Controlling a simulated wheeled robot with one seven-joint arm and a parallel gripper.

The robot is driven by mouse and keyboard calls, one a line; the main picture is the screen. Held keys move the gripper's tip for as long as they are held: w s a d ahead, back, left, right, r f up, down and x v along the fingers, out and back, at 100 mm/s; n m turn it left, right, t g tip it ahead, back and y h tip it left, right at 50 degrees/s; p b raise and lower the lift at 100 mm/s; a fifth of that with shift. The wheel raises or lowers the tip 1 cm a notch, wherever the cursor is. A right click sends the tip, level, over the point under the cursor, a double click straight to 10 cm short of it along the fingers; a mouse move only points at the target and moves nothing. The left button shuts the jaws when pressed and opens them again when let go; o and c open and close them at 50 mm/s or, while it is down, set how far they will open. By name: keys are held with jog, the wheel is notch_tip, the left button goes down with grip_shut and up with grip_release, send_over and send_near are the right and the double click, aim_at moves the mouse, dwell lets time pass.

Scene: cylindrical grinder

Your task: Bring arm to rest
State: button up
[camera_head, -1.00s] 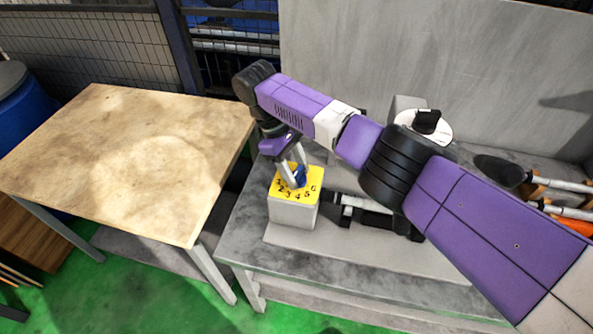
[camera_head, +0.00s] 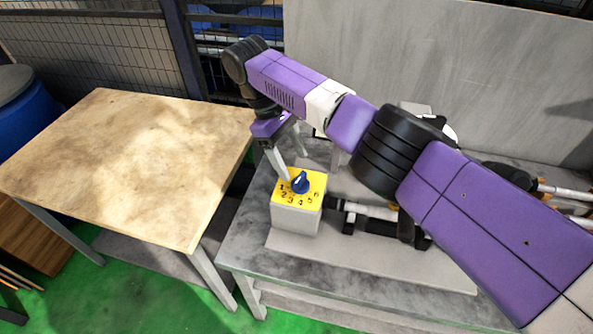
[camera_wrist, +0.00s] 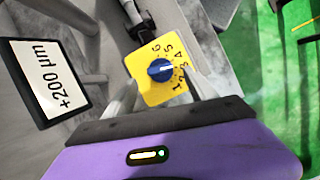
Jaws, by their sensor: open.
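My gripper (camera_head: 288,150) is open above the back left of a grey box with a yellow numbered top (camera_head: 284,193). A blue knob (camera_head: 300,183) sits on that yellow face, and the gripper's fingers hold nothing. In the wrist view the fingers (camera_wrist: 163,92) are spread wide, with the blue knob (camera_wrist: 160,70) beyond and between them. The knob looks clear of both fingers. My purple arm stretches from the lower right across the bench and hides part of the machine behind it.
The box stands on a grey metal bench (camera_head: 240,240) with machine parts beside it. A bare wooden table (camera_head: 130,165) stands to the left, and a blue barrel (camera_head: 25,115) beyond it. A grey panel (camera_head: 430,60) rises behind. A "+200 µm" display (camera_wrist: 45,80) shows in the wrist view.

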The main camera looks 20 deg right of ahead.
jog(key=shift+v, duration=0.9)
